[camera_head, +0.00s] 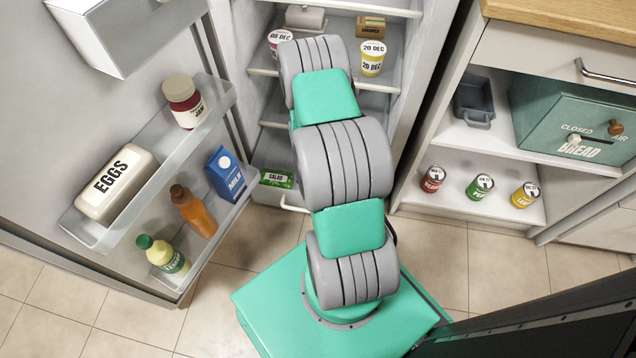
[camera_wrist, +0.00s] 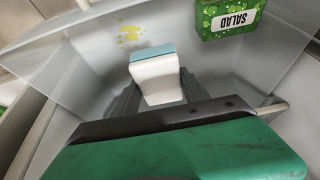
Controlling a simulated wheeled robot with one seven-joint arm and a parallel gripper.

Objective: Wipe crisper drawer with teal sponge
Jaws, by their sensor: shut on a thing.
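The sponge (camera_wrist: 156,80), a white block with a teal layer at its far end, sits between the dark fingers of my gripper (camera_wrist: 158,92) in the wrist view. My gripper is shut on it. The crisper drawer (camera_wrist: 75,65) is a pale grey, see-through bin around the sponge. A yellow stain (camera_wrist: 130,36) shows on the drawer just beyond the sponge's teal end. I cannot tell whether the sponge touches the drawer. In the head view, the drawer (camera_head: 266,193) is low in the open fridge, and my arm hides the gripper, the sponge and part of the drawer.
A green salad pack (camera_wrist: 230,18) lies in the drawer, right of the stain. The open fridge door (camera_head: 110,215) at left holds an egg box (camera_head: 118,185), jam (camera_head: 184,101), milk (camera_head: 226,174) and bottles. Shelves with cans (camera_head: 480,187) stand at right.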

